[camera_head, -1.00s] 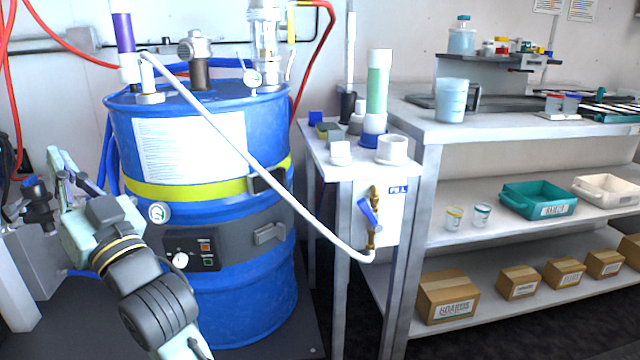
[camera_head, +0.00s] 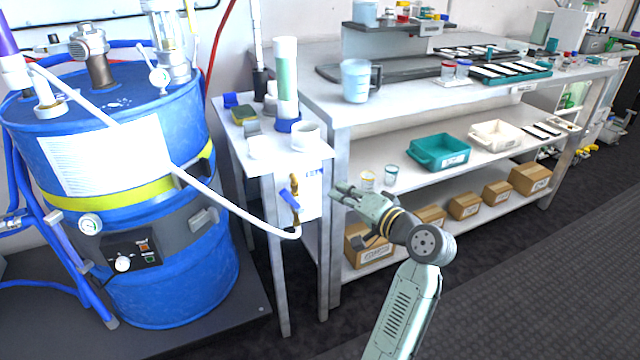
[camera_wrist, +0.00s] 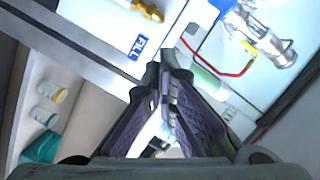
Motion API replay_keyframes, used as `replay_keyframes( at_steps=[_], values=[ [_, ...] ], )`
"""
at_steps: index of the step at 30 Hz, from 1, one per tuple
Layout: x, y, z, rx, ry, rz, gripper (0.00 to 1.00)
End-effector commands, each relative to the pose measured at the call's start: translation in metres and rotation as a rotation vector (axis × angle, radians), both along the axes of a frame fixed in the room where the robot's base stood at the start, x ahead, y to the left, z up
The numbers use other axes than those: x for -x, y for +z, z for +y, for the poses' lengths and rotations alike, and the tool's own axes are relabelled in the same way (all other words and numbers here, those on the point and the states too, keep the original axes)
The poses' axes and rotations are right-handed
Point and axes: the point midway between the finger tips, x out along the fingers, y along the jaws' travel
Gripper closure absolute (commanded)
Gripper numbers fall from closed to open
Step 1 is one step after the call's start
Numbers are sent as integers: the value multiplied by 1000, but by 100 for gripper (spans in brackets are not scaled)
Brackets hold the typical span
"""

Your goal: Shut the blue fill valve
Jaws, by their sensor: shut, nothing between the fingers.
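The blue fill valve (camera_head: 288,199) is a blue lever on an upright brass fitting, on a white panel below the small stand. The lever slants down to the right across the fitting. A white hose joins the bottom of the fitting. In the wrist view, part of the brass fitting (camera_wrist: 148,10) shows at the top edge near the FILL label (camera_wrist: 137,47); the blue lever cannot be made out there. My gripper (camera_head: 340,189) is to the right of the valve, apart from it, pointing left. It is shut and empty; its fingers (camera_wrist: 165,72) also show in the wrist view.
The blue drum (camera_head: 180,262) stands left, with the white hose (camera_head: 232,208) sagging to the valve. The small stand (camera_head: 318,150) holds a green-banded cylinder and cups. Shelving (camera_head: 440,110) with trays and boxes (camera_head: 465,206) is behind my arm. Floor at lower right is clear.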

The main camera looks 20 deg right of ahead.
Motion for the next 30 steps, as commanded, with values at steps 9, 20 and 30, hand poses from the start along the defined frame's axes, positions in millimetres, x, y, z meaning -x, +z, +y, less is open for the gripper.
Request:
replay_keyframes(
  at_steps=[9, 20, 30],
  values=[
    [-61, -6, 18, 3, 5, 1, 100],
    [-88, -26, 50, 4, 1, 0, 100],
    [-88, -32, 58, 5, 1, -1, 100]
  ],
)
